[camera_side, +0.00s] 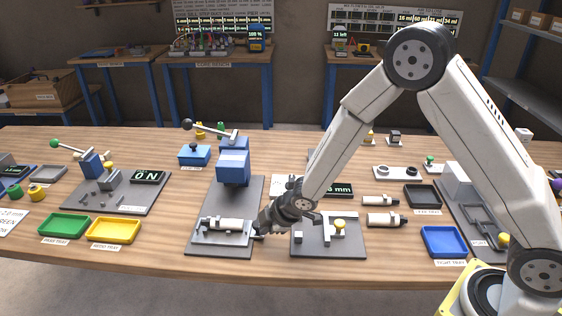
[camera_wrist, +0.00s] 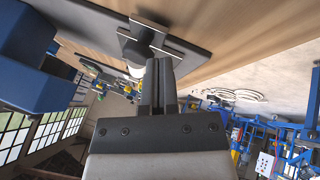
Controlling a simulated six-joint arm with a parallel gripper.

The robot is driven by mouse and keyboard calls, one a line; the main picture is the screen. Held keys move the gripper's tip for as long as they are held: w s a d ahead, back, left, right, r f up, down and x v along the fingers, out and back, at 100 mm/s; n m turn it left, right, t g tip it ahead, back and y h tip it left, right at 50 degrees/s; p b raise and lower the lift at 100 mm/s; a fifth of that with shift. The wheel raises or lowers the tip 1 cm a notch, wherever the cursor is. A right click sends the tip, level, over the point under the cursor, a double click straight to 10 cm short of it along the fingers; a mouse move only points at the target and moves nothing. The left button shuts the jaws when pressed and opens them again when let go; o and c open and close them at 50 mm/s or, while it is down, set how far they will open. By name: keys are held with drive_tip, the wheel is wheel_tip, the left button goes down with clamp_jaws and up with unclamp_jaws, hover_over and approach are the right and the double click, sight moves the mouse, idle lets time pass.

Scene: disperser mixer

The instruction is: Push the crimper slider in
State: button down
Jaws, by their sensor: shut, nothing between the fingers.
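The crimper stands mid-bench, with a blue head (camera_side: 233,167) over a grey base plate (camera_side: 225,249). At the front of that plate, a pale slider (camera_side: 217,224) carries a white cylindrical part lying on its side.
Right of my gripper, another grey plate holds a fixture with a yellow knob (camera_side: 340,224). White cylinders (camera_side: 384,219) lie farther right. A yellow tray (camera_side: 113,230) and green tray (camera_side: 65,225) stand left. A lever with a dark ball (camera_side: 187,124) rises above the crimper.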

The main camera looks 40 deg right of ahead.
drive_tip(key=shift+w+d, duration=0.1)
drive_tip(key=shift+w+d, duration=3.5)
drive_tip(key=shift+w, duration=0.2)
drive_tip(key=shift+w+d, duration=0.65)
drive_tip(key=shift+d, duration=0.1)
drive_tip(key=shift+w+d, duration=0.1)
drive_tip(key=shift+d, duration=0.2)
drive_tip(key=shift+r, duration=0.1)
drive_tip(key=shift+s+a+r, duration=0.1)
drive_tip(key=shift+s+a, duration=0.2)
drive_tip(key=shift+s, duration=0.4)
drive_tip(key=shift+s+a+r, duration=0.1)
drive_tip(key=shift+s+a, duration=0.2)
drive_tip(key=shift+s, duration=0.35)
drive_tip(key=shift+s+a+r, duration=0.1)
drive_tip(key=shift+s+a, duration=0.2)
drive_tip(key=shift+s, duration=0.4)
drive_tip(key=v, duration=1)
drive_tip(key=shift+w, duration=0.1)
